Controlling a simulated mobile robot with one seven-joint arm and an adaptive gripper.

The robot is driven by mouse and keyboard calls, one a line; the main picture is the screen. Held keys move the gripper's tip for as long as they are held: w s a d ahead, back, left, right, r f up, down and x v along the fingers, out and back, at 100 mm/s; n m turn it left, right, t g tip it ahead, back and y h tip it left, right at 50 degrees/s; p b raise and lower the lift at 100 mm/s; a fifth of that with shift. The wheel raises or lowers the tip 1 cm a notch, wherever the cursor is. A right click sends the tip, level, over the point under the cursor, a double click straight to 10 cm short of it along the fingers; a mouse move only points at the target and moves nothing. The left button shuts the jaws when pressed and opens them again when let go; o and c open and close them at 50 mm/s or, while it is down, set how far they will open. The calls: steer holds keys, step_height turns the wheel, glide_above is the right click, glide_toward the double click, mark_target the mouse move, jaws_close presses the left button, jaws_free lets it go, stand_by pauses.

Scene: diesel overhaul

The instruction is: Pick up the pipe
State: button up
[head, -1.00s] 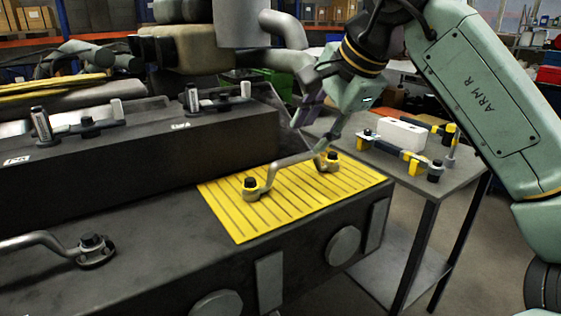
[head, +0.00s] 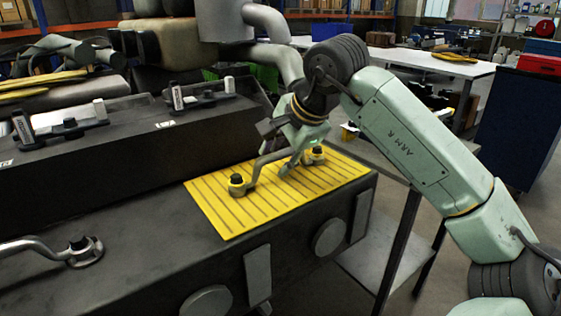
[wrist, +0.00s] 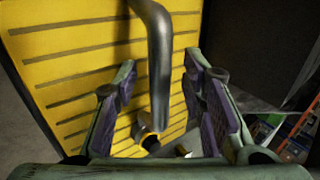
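The pipe (head: 262,160) is a grey bent tube lying on a yellow slatted mat (head: 215,211) on top of the dark engine block. Its two ends have yellow fittings with black caps, the left one (head: 237,185) and the right one (head: 314,154). My gripper (head: 277,150) is low over the mat at the pipe's middle. In the wrist view the pipe (wrist: 160,75) runs between the two purple-padded fingers of my gripper (wrist: 162,82), with a gap on both sides. The gripper is open. Part of the pipe is hidden by the fingers in the head view.
Another grey pipe (head: 45,243) is on the block at the left. A dark raised housing (head: 130,155) with clamps stands behind the mat. A large grey bent duct (head: 272,55) rises close behind my gripper. A side table (head: 385,255) stands right of the block, partly behind my arm.

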jaws_close()
stand_by(0.4)
stand_by(0.4)
